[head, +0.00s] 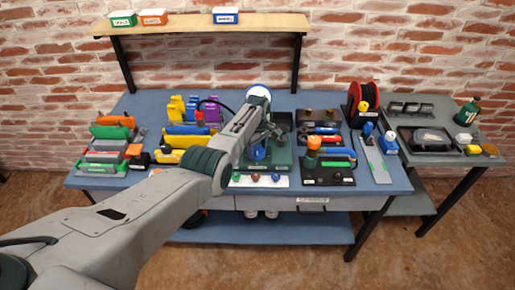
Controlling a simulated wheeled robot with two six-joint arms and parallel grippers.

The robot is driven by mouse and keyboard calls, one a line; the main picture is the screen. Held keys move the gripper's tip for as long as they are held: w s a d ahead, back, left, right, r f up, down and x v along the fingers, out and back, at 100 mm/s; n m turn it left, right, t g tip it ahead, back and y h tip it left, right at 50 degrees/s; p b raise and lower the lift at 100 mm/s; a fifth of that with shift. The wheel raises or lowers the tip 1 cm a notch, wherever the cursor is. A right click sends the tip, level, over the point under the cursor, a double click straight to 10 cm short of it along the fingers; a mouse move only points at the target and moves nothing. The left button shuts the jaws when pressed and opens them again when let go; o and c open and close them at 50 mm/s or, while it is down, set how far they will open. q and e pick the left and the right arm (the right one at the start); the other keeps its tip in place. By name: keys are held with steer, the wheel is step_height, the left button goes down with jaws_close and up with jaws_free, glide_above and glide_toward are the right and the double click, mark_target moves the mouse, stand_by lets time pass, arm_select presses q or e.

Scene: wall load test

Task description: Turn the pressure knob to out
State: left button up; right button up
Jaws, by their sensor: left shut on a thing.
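My left gripper (262,140) reaches over the middle of the blue workbench (95,183) and points down at a dark green unit (282,160). It is shut on what looks like the blue pressure knob (257,153) on that unit. My own wrist and forearm hide much of the unit, and I cannot read the knob's setting or any marking. A round white gauge-like face (259,91) shows just behind my wrist. My right gripper is out of view.
A white strip with round buttons (259,181) lies in front of the unit. A black board with an orange-topped item (314,145) stands to its right. Colored tools crowd the left side. A wooden shelf (180,27) rises behind; a side table (405,205) stands right.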

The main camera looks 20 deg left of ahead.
mark_target(257, 150)
arm_select(q)
steer(key=shift+w+r, duration=0.1)
stand_by(0.4)
steer(key=o, duration=1)
steer(key=shift+r, duration=0.6)
step_height(257, 150, up, 10)
steer(key=shift+f+b, duration=0.25)
steer(key=shift+b, duration=0.3)
